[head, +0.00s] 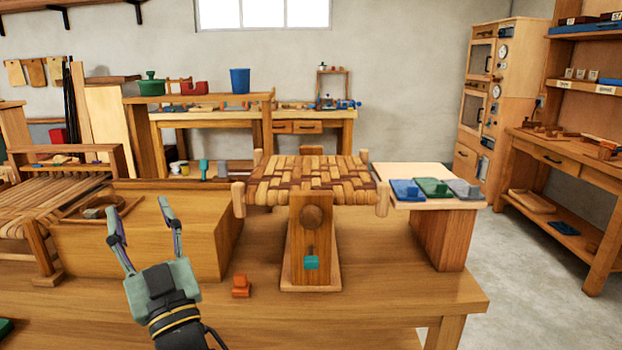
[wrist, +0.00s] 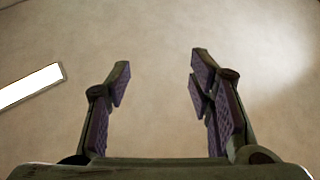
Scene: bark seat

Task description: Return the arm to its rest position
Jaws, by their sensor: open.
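My gripper (head: 143,222) is at the lower left of the head view, raised with its fingers pointing up and away. Its two fingers are spread apart with nothing between them. In the wrist view the open fingers (wrist: 157,85) show against a plain pale wall, with a bright window strip at the left. In the head view the gripper appears in front of the wooden box on the bench; how far apart they are I cannot tell.
A woven bark seat (head: 312,180) rests on a wooden stand on the workbench (head: 400,292). A small orange block (head: 241,287) lies left of the stand. A side block carries blue (head: 406,190), green (head: 432,187) and grey (head: 462,189) pieces. The bench's front right is clear.

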